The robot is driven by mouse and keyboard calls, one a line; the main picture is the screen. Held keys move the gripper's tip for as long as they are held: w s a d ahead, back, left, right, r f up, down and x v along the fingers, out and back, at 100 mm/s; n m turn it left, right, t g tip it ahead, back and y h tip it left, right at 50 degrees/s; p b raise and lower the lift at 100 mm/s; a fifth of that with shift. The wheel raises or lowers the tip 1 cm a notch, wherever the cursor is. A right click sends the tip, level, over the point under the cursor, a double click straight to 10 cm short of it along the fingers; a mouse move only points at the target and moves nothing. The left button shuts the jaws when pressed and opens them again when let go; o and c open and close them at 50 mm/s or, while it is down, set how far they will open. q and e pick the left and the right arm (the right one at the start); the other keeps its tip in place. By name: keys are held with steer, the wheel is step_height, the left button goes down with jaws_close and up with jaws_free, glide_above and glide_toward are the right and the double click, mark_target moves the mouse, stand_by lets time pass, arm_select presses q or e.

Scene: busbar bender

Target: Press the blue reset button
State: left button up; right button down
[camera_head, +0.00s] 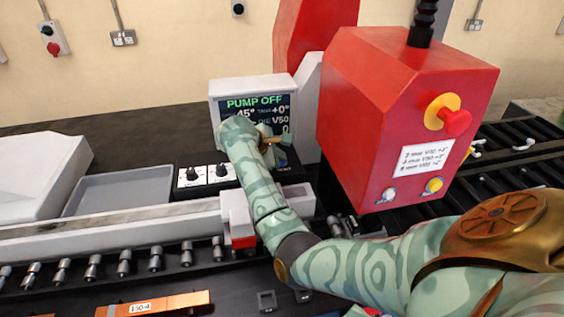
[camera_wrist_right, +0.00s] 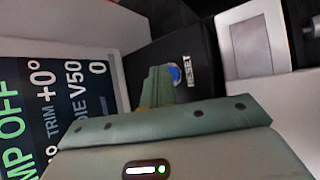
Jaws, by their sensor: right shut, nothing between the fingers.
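The blue reset button (camera_wrist_right: 174,73) shows in the right wrist view, with the word RESET beside it on a black panel (camera_wrist_right: 190,40). My right gripper (camera_wrist_right: 160,86) is shut and empty. Its fingertips overlap the edge of the button in that view; I cannot tell whether they touch it. In the head view my right gripper (camera_head: 272,139) is in front of the lower right of the display (camera_head: 247,103), which reads PUMP OFF. The gripper and wrist largely hide the reset button area there. My left gripper is not in view.
A red machine head (camera_head: 385,110) with a red emergency button (camera_head: 456,121) on yellow stands close to the right of my forearm. Two black dials (camera_head: 205,173) sit left of my wrist. A grey tray (camera_head: 135,188) and a copper bar labelled 150-4 (camera_head: 155,304) lie to the left.

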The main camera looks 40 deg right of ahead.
steer(key=shift+f, duration=0.15)
stand_by(0.3)
steer(key=shift+r+p, duration=0.3)
steer(key=shift+r, duration=0.6)
step_height(320, 180, up, 5)
steer(key=p, duration=0.2)
steer(key=shift+p, duration=0.35)
steer(key=shift+f, duration=0.1)
stand_by(0.4)
